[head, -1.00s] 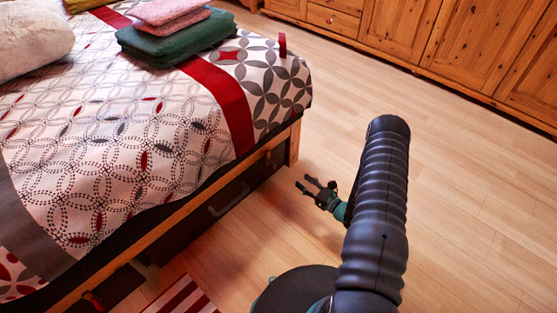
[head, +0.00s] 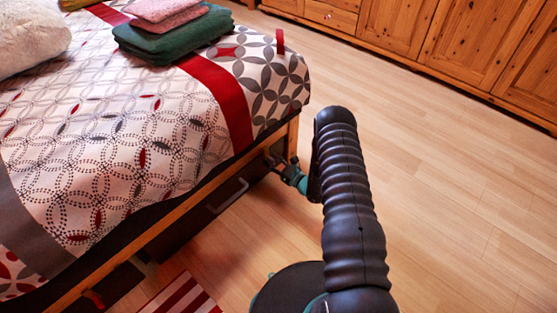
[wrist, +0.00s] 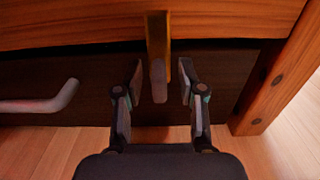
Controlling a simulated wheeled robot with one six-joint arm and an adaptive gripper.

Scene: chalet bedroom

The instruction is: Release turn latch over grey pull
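The turn latch (wrist: 157,45) is an upright brownish-yellow bar with a grey lower end, on the wooden bed rail and hanging over the top of the dark drawer front. My gripper (wrist: 160,80) is open, one finger on each side of the latch's grey end, with gaps visible on both sides in the wrist view. The grey pull (wrist: 38,104) is on the drawer front, left of the latch. In the head view the pull (head: 228,196) shows below the bed rail, and my gripper (head: 278,163) is at the rail near the bed's corner. It largely hides the latch there.
A wooden bed post (wrist: 285,70) stands close to the right of my gripper. The bed (head: 110,130) carries folded towels (head: 175,38). The floor (head: 450,200) to the right is clear.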

